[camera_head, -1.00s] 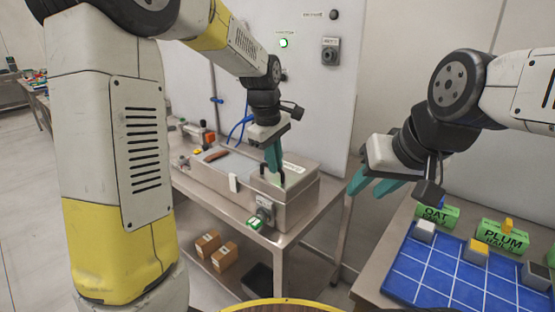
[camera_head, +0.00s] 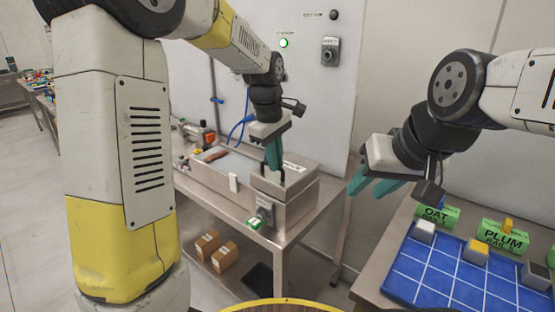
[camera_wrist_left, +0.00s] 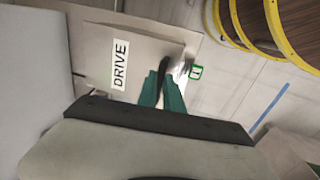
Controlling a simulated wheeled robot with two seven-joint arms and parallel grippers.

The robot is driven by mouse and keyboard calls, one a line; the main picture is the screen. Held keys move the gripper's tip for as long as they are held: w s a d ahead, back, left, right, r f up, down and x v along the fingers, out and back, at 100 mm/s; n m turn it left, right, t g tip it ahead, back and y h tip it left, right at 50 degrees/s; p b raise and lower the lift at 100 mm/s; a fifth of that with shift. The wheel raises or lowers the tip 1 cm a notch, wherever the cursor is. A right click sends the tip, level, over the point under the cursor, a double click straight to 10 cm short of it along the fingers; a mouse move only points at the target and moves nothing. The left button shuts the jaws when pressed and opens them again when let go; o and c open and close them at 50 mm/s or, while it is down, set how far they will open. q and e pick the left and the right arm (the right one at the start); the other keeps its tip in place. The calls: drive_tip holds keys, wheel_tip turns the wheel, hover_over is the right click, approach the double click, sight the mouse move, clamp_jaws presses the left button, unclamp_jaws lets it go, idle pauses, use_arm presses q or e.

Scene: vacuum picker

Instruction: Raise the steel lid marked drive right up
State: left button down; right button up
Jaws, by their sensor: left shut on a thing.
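The steel lid (camera_head: 297,181) lies at the near right end of the steel cabinet on the bench, a thin grey slab with a dark handle (camera_head: 283,176). In the left wrist view the lid (camera_wrist_left: 93,50) carries a white label reading DRIVE (camera_wrist_left: 120,65). My left gripper (camera_head: 274,163) points down and is shut on the handle; its teal fingers (camera_wrist_left: 162,92) also show beside the label in the wrist view. The lid's edge stands out from the cabinet body, seemingly slightly raised. My right gripper (camera_head: 366,187) is open and empty, away to the right.
A green-lit box (camera_head: 256,221) is on the cabinet front. A wall panel (camera_head: 310,80) with a green lamp stands behind. Cardboard boxes (camera_head: 225,257) sit on the lower shelf.

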use_arm(q)
drive_tip(key=w+d+r+g+y, duration=0.1)
drive_tip(key=w+d+r, duration=0.3)
drive_tip(key=r, duration=0.4)
drive_tip(key=shift+w+d+g+y, duration=0.15)
drive_tip(key=shift+w+g+y, duration=0.15)
drive_tip(key=shift+w+g, duration=0.4)
drive_tip(key=shift+w, duration=0.1)
drive_tip(key=c, duration=1.5)
unclamp_jaws()
drive_tip(key=shift+w+d, duration=0.1)
drive_tip(key=shift+r, duration=0.2)
wheel_tip(320, 180, up, 8)
drive_tip(key=shift+f, duration=0.2)
drive_tip(key=shift+w, duration=0.1)
